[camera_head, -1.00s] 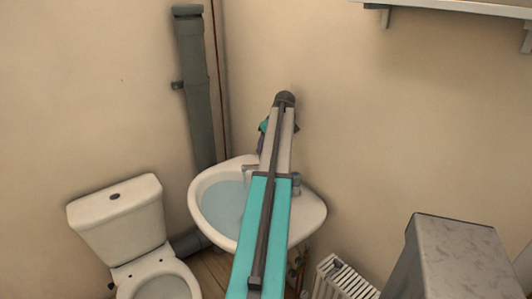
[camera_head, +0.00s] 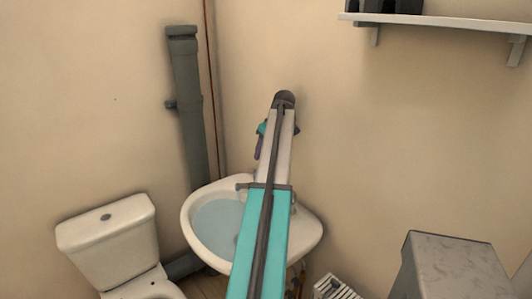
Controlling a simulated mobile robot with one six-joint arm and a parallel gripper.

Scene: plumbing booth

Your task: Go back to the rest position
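My arm, teal and pale grey with a dark strip, reaches up and away through the middle of the camera_head view, in front of the sink. Its dark rounded far joint stands out against the beige wall. A small teal and dark purple part shows just left of the arm's far end. I cannot tell if this is my gripper, as the arm hides most of what lies behind it. No fingertips show clearly, and no held thing can be made out.
A white sink (camera_head: 308,232) with water is behind my arm. A toilet (camera_head: 110,235) stands at the left and a grey pipe (camera_head: 188,100) in the corner. A grey box-like block (camera_head: 450,270), radiator (camera_head: 335,288) and wall shelf (camera_head: 440,22) are at the right. The wall above the sink is bare.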

